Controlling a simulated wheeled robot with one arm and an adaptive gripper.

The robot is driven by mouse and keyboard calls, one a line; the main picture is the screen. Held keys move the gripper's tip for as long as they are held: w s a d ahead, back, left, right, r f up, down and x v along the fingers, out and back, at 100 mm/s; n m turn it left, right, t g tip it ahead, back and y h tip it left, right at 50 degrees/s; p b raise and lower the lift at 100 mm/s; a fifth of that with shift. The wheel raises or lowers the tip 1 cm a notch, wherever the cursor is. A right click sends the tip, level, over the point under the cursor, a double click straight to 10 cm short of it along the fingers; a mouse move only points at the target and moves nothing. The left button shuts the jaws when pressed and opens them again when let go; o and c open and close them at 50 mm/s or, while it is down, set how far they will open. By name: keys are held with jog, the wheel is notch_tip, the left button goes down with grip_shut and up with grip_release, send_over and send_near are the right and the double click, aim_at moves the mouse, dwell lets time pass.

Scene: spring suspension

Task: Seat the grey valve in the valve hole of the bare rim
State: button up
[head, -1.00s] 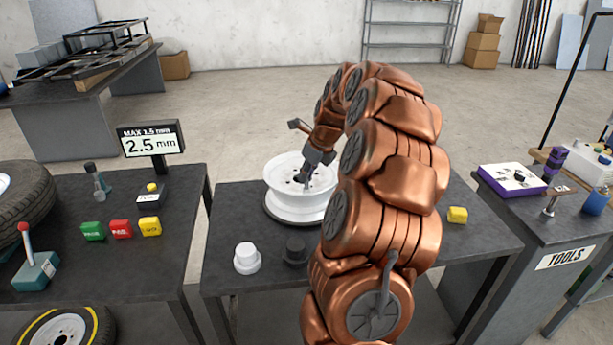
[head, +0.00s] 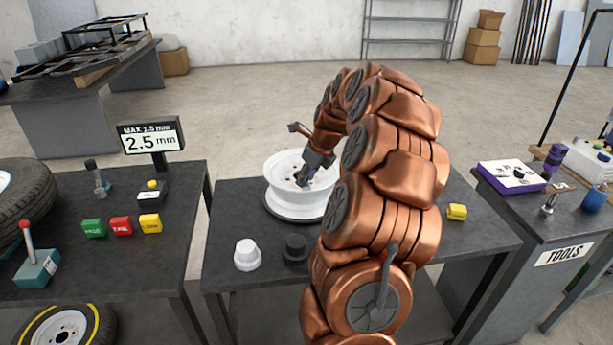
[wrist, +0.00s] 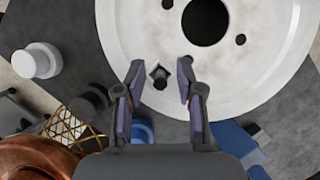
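The bare white rim (head: 283,178) lies flat on the middle table, and its face (wrist: 120,30) fills the upper wrist view. My gripper (head: 302,182) is low over the rim's face. In the wrist view my gripper (wrist: 158,88) is open, with its two fingers apart. Between them is a small dark grey stem-like piece, apparently the valve (wrist: 160,80), with a pale angular edge beside it. It shows a gap to both fingers. It sits at the rim's face near the outer edge; I cannot tell how deep it is in the valve hole.
A white stepped cylinder (head: 247,256) and a black one (head: 294,249) stand at the table's front left. A yellow block (head: 456,212) lies to the right. A sign reading 2.5 mm (head: 151,140) stands on the left table. The tools table (head: 560,257) is at right.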

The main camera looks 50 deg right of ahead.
jog(key=a+b+v, duration=0.1)
jog(key=b+v, duration=0.2)
jog(key=v, duration=0.9)
jog(key=s+a+f+n+g+y, duration=0.1)
jog(key=s+a+f+n+g, duration=0.1)
jog(key=a+n, duration=0.85)
jog(key=s+a+f+n+g, duration=0.15)
jog(key=a+n, duration=0.45)
jog(key=a, duration=0.9)
jog(key=s+a+f+n+g, duration=0.1)
jog(key=s+a+f+n, duration=0.2)
jog(key=s+n, duration=0.3)
jog(key=s+a+f+n+g+h, duration=0.1)
jog(key=s+a+f+n, duration=0.2)
jog(key=s+n, duration=0.3)
jog(key=s+a+f+n+g, duration=0.1)
jog(key=s+a+f+n, duration=0.2)
jog(key=s, duration=0.7)
jog(key=a+n, duration=0.2)
jog(key=n, duration=0.1)
jog(key=shift+a+f+h, duration=0.25)
jog(key=shift+h, duration=0.05)
jog(key=shift+r, duration=0.1)
